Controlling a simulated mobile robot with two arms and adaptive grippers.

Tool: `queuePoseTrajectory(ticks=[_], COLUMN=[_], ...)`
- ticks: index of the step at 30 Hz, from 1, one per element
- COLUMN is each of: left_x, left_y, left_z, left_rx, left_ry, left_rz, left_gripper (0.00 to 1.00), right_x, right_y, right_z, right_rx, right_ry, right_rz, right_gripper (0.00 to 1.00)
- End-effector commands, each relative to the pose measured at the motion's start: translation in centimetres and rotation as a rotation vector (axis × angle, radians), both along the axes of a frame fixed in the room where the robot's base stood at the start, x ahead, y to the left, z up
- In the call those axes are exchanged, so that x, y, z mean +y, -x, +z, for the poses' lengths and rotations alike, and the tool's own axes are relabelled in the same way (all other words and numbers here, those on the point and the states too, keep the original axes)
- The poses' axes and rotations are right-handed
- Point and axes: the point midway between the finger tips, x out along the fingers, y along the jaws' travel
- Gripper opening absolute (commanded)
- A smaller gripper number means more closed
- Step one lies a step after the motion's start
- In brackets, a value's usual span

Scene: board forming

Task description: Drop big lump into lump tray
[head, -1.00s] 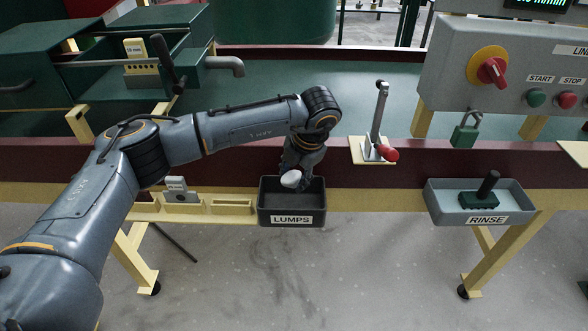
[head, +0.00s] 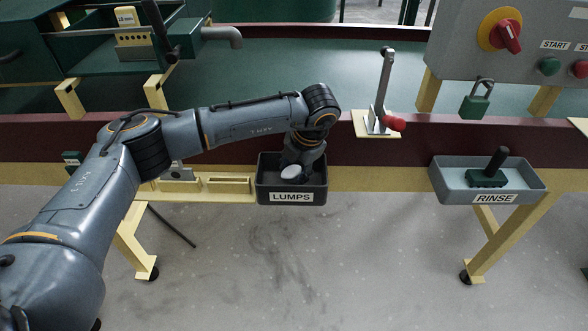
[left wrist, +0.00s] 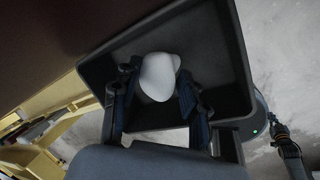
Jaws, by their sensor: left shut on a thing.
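The big lump (left wrist: 157,77) is white and rounded. It sits between the fingers of my left gripper (left wrist: 155,98), which is shut on it. In the head view the lump (head: 291,172) shows as a pale shape at the lower end of the left arm, over the lump tray. The lump tray (head: 264,196) is a dark box labelled LUMPS at the front of the bench. In the left wrist view the tray's dark wall (left wrist: 232,60) surrounds the lump. The gap between lump and tray floor cannot be judged. My right gripper is out of view.
A grey RINSE tray (head: 451,184) holding a dark green handled block (head: 487,177) is at the right. A lever with a red knob (head: 396,123) stands behind, right of the lump tray. A yellow rack (head: 226,185) adjoins the lump tray's left side.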

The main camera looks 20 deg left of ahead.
Motion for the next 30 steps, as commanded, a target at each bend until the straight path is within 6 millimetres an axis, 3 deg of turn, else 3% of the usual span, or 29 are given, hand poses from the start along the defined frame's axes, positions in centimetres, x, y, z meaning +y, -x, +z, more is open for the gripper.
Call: queuePoseTrajectory(ticks=[2, 3, 7, 19, 23, 30], left_x=[0.0, 0.0, 0.0, -0.2, -0.7, -2.1], left_y=[0.0, 0.0, 0.0, 0.0, 0.3, 1.0], left_z=[0.0, 0.0, 0.0, 0.6, 2.5, 7.5], left_rx=[0.000, 0.000, 0.000, -0.002, -0.003, -0.004], left_ry=[0.000, 0.000, 0.000, 0.001, 0.002, 0.001], left_rz=[0.000, 0.000, 0.000, -0.002, -0.002, -0.002], left_gripper=[0.12, 0.45, 0.70, 0.70, 0.70, 0.70], right_x=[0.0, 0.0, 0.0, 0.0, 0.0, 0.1], right_y=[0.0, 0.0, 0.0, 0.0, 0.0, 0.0], right_z=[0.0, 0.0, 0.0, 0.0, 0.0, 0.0], right_rx=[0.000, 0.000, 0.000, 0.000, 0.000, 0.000], right_ry=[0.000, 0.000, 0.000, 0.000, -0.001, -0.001], right_rz=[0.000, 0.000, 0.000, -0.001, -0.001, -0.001], right_gripper=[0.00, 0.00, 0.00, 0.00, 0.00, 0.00])
